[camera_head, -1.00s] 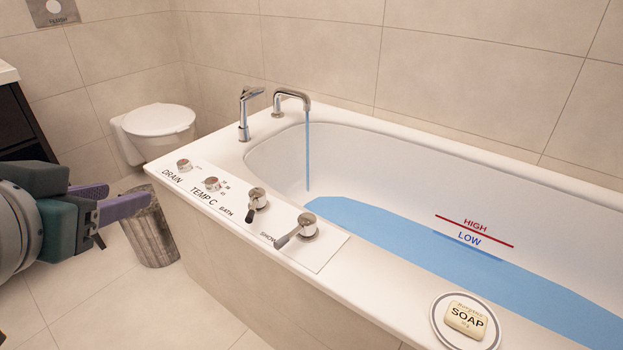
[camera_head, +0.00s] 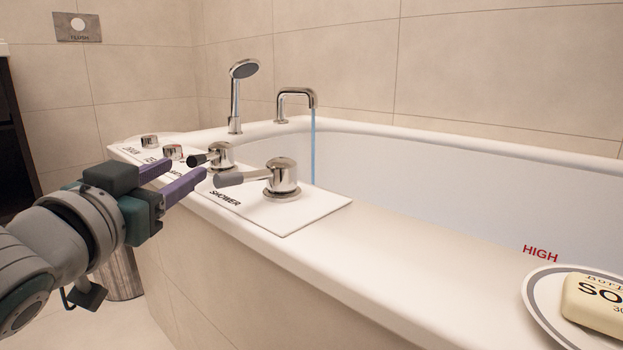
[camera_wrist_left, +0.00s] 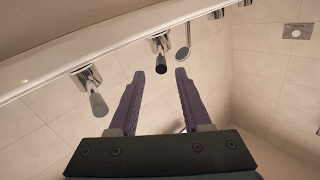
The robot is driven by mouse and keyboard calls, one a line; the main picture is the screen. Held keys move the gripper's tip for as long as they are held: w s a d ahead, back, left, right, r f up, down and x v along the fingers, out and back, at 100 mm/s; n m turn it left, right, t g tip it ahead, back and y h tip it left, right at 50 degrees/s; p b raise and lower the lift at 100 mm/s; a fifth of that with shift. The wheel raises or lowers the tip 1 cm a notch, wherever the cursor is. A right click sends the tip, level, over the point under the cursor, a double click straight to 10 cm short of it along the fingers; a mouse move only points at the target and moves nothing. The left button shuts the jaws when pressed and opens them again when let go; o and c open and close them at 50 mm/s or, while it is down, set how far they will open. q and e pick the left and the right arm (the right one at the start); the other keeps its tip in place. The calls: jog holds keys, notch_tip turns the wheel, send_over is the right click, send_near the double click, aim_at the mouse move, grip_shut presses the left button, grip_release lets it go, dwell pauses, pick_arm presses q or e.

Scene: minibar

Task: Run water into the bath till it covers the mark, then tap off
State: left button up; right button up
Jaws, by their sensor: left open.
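The bath (camera_head: 400,150) has a spout (camera_head: 296,93) with a thin blue stream of water (camera_head: 313,145) falling from it. The red HIGH mark (camera_head: 540,253) shows on the inner wall; the water surface and LOW mark are hidden behind the rim. The BATH tap lever (camera_head: 221,154) has a dark handle, and the SHOWER lever (camera_head: 283,177) has a grey one. My left gripper (camera_head: 186,170) is open, its purple fingers just short of the BATH lever. In the left wrist view the BATH lever (camera_wrist_left: 160,42) lies beyond and between the fingertips, apparently untouched.
DRAIN (camera_head: 149,140) and TEMP (camera_head: 172,152) knobs stand farther along the panel. A hand shower (camera_head: 236,95) stands behind them. A soap bar (camera_head: 598,303) sits on a dish at the right rim. A bin (camera_head: 122,275) stands below my left arm.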

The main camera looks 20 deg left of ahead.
aim_at(216, 151)
pick_arm(q)
jog(key=w+b, duration=0.1)
jog(key=w, duration=0.1)
jog(key=w+a+b, duration=0.1)
jog(key=w+b, duration=0.1)
jog(key=w, duration=0.1)
jog(key=w+b, duration=0.1)
jog(key=w, duration=0.2)
jog(key=shift+w+a+f, duration=0.1)
jog(key=shift+w+a, duration=0.05)
jog(key=shift+a, duration=0.25)
jog(key=shift+w+a+b, duration=0.15)
jog(key=shift+w+b, duration=0.3)
jog(key=shift+w, duration=0.1)
jog(key=shift+s, duration=0.1)
grip_shut()
dwell(0.5)
